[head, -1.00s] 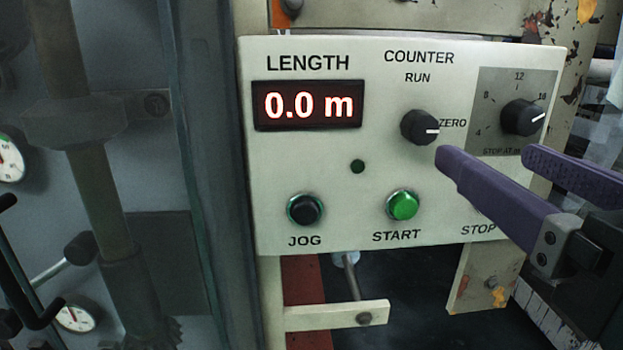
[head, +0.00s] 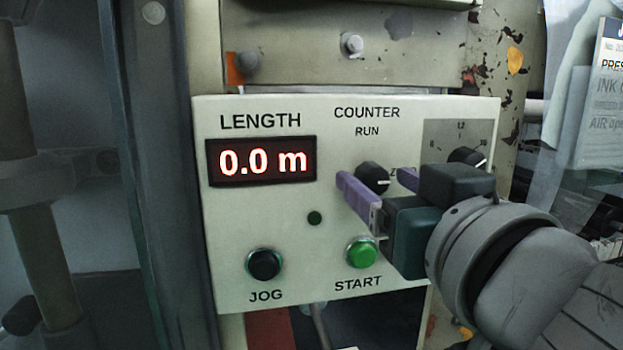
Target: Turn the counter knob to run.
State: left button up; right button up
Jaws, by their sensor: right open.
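The counter knob (head: 372,177) is a round black knob on the cream control panel, below the words COUNTER and RUN. Its white mark points right, toward the partly covered ZERO label. My right gripper (head: 374,180) is open in front of the panel, with one purple finger left of the knob and the other to its right. I cannot tell whether either finger touches the knob. The length display (head: 262,161) reads 0.0 m. My left gripper is not in view.
The stop-at dial (head: 467,158) is close on the right, partly behind my gripper. Below are the green START button (head: 362,252) and the dark JOG button (head: 264,264). My gripper and arm hide the STOP area. A grey column (head: 165,180) stands left of the panel.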

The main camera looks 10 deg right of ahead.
grip_shut()
dwell(0.5)
